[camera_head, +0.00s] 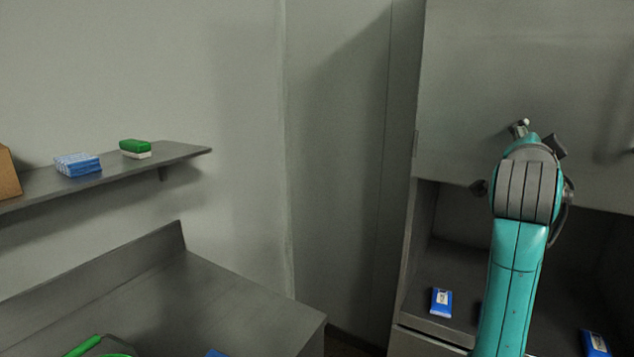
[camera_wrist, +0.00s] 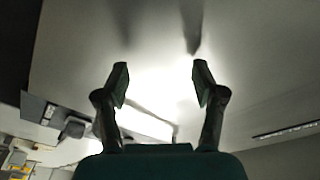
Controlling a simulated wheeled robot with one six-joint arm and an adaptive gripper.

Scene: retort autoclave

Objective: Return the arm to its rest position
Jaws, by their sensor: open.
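My teal arm (camera_head: 520,250) stands raised at the right of the head view, in front of the grey cabinet (camera_head: 530,70). Only a small part of the hand shows beyond the arm's top joint there, and the fingers cannot be made out. In the wrist view my gripper (camera_wrist: 158,82) is open, with its two fingers well apart. Nothing is between the fingers. Behind them is a bright, pale surface.
A wall shelf (camera_head: 110,175) at the left holds a blue-and-white pack (camera_head: 77,165) and a green-and-white block (camera_head: 135,148). A grey counter (camera_head: 230,305) lies below. Blue-and-white packets (camera_head: 441,302) lie in the cabinet's open bay, close to my arm.

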